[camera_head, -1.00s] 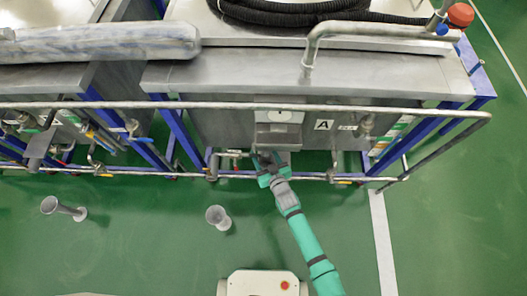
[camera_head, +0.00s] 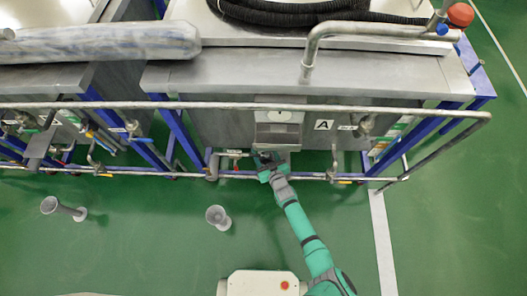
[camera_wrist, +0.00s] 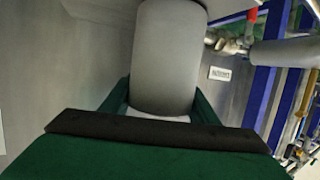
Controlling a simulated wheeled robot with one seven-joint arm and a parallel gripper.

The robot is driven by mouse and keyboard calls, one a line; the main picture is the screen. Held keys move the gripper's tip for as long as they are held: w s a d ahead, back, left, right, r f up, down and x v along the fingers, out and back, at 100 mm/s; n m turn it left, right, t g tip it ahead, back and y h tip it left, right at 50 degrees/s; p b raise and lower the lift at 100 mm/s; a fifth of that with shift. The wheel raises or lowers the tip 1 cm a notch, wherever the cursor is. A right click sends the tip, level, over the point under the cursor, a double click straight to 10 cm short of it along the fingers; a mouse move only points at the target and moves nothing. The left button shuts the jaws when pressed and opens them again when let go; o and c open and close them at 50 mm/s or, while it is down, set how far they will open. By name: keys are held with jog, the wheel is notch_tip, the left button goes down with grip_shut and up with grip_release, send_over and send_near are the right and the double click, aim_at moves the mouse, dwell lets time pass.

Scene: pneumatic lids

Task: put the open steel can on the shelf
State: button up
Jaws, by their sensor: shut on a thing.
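The steel can (camera_wrist: 168,60) is a plain grey cylinder in the wrist view. It stands between the two green fingers of my gripper (camera_wrist: 165,112), which is shut on it. The can cannot be told apart clearly there. A pale round mark shows on the box's upper part.
A long horizontal pipe rail (camera_head: 390,110) crosses the machine front above my gripper. Lower pipes and valves (camera_head: 335,165) run beside it. Two grey flared posts, one at left (camera_head: 62,208) and one nearer the middle (camera_head: 217,216), stand on open green floor.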

jog(key=shift+w, duration=0.15)
jog(key=shift+d+f, duration=0.1)
jog(key=o, duration=1.1)
jog(key=shift+s, duration=0.2)
